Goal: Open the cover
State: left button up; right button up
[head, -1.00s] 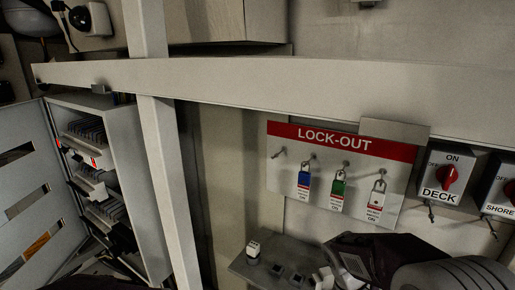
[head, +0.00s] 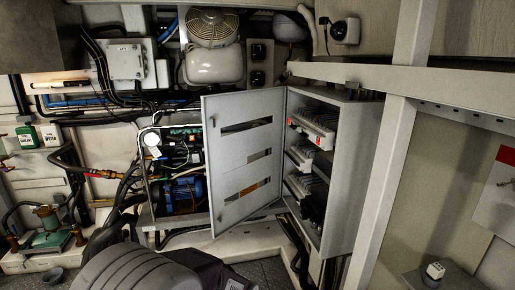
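A grey metal cabinet (head: 345,170) stands right of the middle, with rows of breakers (head: 312,130) inside. Its slotted door (head: 236,165) is swung open to the left on its hinge side, and the inside is exposed. I cannot tell whether this door is the cover that the task names; no other cover is clearly seen. A dark ribbed link of my own arm shows at the bottom edge, below the door and apart from it in the picture. No fingertips of either gripper are visible.
A pale post (head: 383,180) and a horizontal beam (head: 440,80) stand at the right. Behind the door is a frame with a blue motor (head: 184,193). A green pump (head: 50,230) sits at the far left. Hoses and cables hang between them.

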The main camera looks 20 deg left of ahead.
aim_at(329, 156)
jog(key=k+j+u, duration=0.25)
jog(key=i+j+z, duration=0.4)
jog(key=j, duration=0.65)
jog(key=i+j+z, duration=0.4)
jog(key=j, duration=0.8)
jog(key=i+j+z, duration=0.25)
jog(key=j+z, duration=0.15)
jog(key=j, duration=0.85)
jog(key=j+z, duration=0.4)
jog(key=j, duration=0.85)
